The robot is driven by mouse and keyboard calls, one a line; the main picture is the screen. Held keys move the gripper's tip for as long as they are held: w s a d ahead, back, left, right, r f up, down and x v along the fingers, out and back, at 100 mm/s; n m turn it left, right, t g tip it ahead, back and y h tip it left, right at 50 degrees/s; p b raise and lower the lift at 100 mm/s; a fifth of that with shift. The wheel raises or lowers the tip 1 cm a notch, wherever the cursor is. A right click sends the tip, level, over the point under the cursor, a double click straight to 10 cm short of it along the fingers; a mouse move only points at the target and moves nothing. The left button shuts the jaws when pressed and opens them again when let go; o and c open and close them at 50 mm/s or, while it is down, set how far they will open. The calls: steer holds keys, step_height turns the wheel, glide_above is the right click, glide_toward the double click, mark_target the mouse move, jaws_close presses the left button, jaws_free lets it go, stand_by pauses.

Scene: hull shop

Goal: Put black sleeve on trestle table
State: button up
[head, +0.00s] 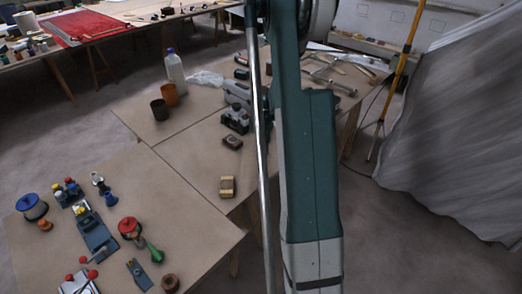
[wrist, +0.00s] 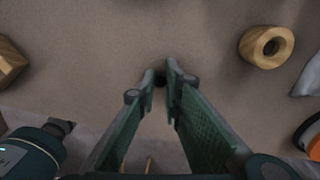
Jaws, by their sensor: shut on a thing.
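In the wrist view my gripper (wrist: 160,80) is closed on a small dark thing, the black sleeve (wrist: 160,77), of which only a little shows between the fingertips. Below the fingertips is a brown tabletop (wrist: 95,60); the gap between it and the sleeve is hard to judge. In the head view my arm crosses the middle, and neither gripper nor sleeve can be made out. Trestle tables there include a near left one (head: 190,225), a middle one (head: 185,150) and a far left one (head: 130,15). Which one lies under the gripper is unclear.
In the wrist view a wooden ring (wrist: 267,47) lies right, a wooden block (wrist: 8,60) left, and a dark teal rounded thing (wrist: 32,155) lower left. The near left table carries several tools. A bottle (head: 175,72) and brown cups stand on the middle table. A yellow pole (head: 396,80) stands right.

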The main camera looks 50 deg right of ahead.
steer(key=o, duration=0.7)
steer(key=shift+r, duration=0.15)
step_height(320, 180, up, 12)
steer(key=shift+f+p, duration=0.1)
steer(key=shift+p, duration=0.9)
